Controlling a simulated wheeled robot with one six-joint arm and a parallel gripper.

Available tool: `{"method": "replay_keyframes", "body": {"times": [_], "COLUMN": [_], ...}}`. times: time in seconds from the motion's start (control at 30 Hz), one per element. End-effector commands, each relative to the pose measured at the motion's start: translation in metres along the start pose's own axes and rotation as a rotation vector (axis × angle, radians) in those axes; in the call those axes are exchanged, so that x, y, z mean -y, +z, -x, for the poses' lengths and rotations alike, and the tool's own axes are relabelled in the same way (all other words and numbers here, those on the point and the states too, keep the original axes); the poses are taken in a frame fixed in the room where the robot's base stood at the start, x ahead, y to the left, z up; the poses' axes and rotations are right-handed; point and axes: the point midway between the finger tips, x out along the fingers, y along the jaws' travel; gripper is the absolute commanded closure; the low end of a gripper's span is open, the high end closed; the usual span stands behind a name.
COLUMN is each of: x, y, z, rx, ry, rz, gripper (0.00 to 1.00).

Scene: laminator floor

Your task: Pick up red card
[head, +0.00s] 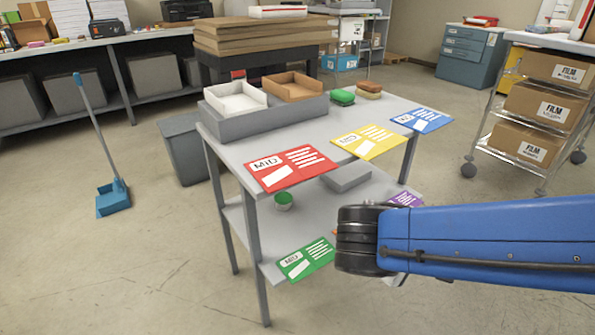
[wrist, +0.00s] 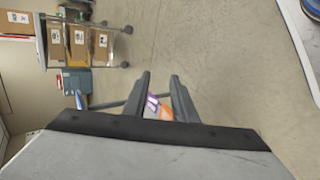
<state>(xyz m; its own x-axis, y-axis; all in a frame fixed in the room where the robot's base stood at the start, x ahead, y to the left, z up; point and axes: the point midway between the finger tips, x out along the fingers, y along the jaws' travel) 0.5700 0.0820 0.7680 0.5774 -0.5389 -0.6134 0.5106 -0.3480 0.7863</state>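The red card (head: 290,168) lies flat on the top of the grey table (head: 240,150), at its near edge and partly over it. It has white print and the letters MID. My gripper (wrist: 160,85) shows in the wrist view with its two dark fingers apart and nothing held between them. Beyond the fingers, purple and orange cards (wrist: 158,107) show. The red card cannot be made out in the wrist view. In the head view my blue arm reaches in from the right, and its end is to the right of the red card and lower in the picture.
A yellow card (head: 368,141) and a blue card (head: 421,120) lie along the same edge. A green card (head: 304,260) and a purple card (head: 405,199) are on the lower shelf. A wire cart (head: 490,130) is at right.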

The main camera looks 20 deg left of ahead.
Motion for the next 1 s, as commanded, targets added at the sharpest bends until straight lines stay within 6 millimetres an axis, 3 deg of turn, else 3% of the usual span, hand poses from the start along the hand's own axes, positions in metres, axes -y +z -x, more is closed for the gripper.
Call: {"method": "replay_keyframes", "body": {"times": [0.27,0.5,0.8,1.0], "x": [0.021,0.054,0.111,0.133], "y": [-0.062,-0.106,-0.133,-0.136], "z": [0.061,0.132,0.229,0.264], "rx": [-0.173,-0.372,-0.644,-0.746], "ry": [0.229,0.415,0.597,0.648], "rz": [0.110,0.165,0.190,0.188], "gripper": [0.75,0.75,0.75,0.75]}}
